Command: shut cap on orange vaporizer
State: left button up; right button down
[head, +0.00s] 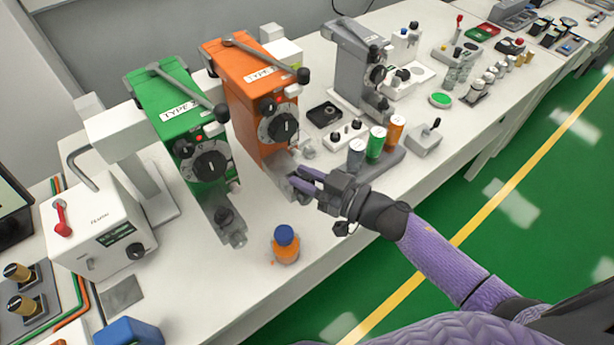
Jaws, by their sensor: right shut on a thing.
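The orange vaporizer (253,97) stands upright on the white bench, with a black dial (284,126) on its front and a lever on top. Its grey filler block (283,187) juts out low at the front. My right gripper (296,177) reaches in from the right to this block. Its purple fingers are shut on the filler cap, which they mostly hide. I cannot tell how far the cap is closed. My left gripper is out of view.
A green vaporizer (177,119) stands close on the left, its filler jutting forward. An orange bottle with a blue cap (286,245) stands in front. Grey, green and orange canisters (376,142) stand near my right gripper. The bench's front edge is clear.

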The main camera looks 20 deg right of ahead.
jog(key=n+g+y, duration=0.1)
jog(key=n+g+y+b, duration=0.1)
jog(key=n+g, duration=0.1)
jog(key=shift+w+f+g+y+b, duration=0.15)
jog(key=shift+w+g+y+b, duration=0.15)
jog(key=shift+w+y, duration=0.1)
jog(key=n+g+y+b, duration=0.1)
jog(key=n+g+b, duration=0.1)
jog(key=g+b, duration=0.1)
jog(key=w+a+n+g+b, duration=0.1)
jog(key=n+g+b, duration=0.2)
jog(key=g, duration=0.1)
jog(key=n+g+y+b, duration=0.1)
jog(key=n+g+b, duration=0.1)
jog(key=g+b, duration=0.1)
jog(key=shift+w+a+f+g+y+b, duration=0.15)
jog(key=shift+a+g+y+b, duration=0.1)
jog(key=shift+g+y+b, duration=0.05)
jog(key=shift+a+n+g+b, duration=0.15)
jog(key=shift+n+g+b, duration=0.65)
jog(key=shift+g+b, duration=0.1)
jog(key=shift+r+g, duration=0.25)
jog(key=shift+g, duration=0.15)
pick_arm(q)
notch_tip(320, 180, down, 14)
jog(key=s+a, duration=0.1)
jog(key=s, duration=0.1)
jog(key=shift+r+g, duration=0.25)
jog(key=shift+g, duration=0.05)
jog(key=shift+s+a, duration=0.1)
